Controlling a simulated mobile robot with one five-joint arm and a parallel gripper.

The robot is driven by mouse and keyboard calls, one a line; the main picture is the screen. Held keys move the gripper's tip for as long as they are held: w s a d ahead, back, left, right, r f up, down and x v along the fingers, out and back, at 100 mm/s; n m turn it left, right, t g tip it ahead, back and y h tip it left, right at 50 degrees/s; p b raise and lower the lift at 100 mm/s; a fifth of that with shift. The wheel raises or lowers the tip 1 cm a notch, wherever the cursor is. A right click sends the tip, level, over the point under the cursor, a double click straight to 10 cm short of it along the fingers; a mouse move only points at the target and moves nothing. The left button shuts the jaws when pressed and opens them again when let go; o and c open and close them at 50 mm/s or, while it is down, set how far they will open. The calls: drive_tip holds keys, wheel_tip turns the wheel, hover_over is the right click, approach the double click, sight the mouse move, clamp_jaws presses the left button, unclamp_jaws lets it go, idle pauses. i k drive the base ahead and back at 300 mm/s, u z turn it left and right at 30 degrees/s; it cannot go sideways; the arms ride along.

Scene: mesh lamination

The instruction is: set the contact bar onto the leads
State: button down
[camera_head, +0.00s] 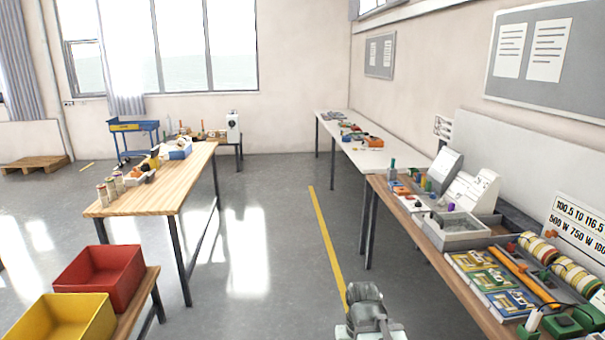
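An orange bar (524,277) lies slantwise on the right workbench, between a row of small boards and striped rolls; it may be the contact bar, but I cannot be sure. Small boards with coloured parts (493,281) lie beside it in a tray. I cannot make out the leads at this size. My folded grey arm (367,308) shows at the bottom centre, over the floor and left of the workbench, apart from everything on it. I cannot make out gripper fingers or anything held.
The right workbench (416,233) also carries a grey tray (456,231), striped rolls (576,272) and green blocks (563,326). A white table (345,150) stands behind it. A wooden table (150,198), red bin (100,278) and yellow bin (64,318) stand left. The middle floor is clear.

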sight(519, 271)
drive_tip(key=z, duration=0.7)
drive_tip(key=i, duration=1.35)
drive_tip(key=u, duration=1.3)
